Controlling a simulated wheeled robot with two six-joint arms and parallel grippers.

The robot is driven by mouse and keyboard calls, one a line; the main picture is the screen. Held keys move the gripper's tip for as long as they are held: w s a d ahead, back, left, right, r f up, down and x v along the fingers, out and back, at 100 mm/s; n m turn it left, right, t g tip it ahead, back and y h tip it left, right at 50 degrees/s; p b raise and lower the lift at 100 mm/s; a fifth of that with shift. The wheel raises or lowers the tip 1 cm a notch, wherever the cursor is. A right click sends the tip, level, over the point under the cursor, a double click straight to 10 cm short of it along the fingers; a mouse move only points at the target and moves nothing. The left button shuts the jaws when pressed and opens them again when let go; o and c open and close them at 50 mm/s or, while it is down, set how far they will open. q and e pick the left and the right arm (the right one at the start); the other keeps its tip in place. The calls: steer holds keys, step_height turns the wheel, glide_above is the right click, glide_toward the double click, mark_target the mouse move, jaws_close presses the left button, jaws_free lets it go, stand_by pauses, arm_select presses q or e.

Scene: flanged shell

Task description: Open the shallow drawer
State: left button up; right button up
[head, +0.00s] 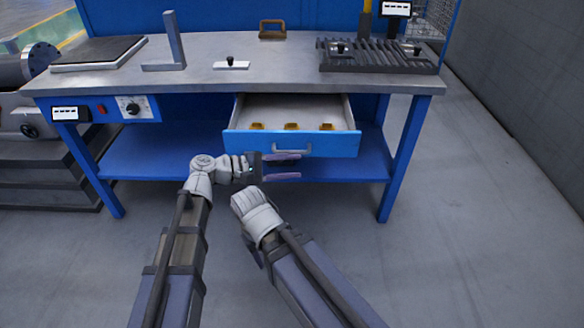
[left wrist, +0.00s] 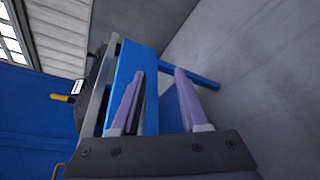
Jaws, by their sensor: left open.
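The shallow drawer (head: 248,142) under the workbench top stands pulled out, its inside showing several small yellow-brown pieces. Its blue front carries a grey bar handle (head: 292,149). My left gripper (head: 299,167) is open, with its two purple fingers just below and in front of the handle in the head view. No part of the handle shows between the fingers, and whether the upper finger touches it I cannot tell. In the left wrist view the open fingers (left wrist: 160,90) have blue bench parts beyond them; the handle is not visible there.
A blue lower shelf (head: 150,165) lies below. The floor in front is clear.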

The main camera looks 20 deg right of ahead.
arm_select(q)
steer(key=shift+d, duration=0.25)
jaws_close()
stand_by(1.3)
steer(key=c, duration=0.7)
jaws_free()
steer(key=o, duration=0.7)
steer(key=shift+a, duration=0.1)
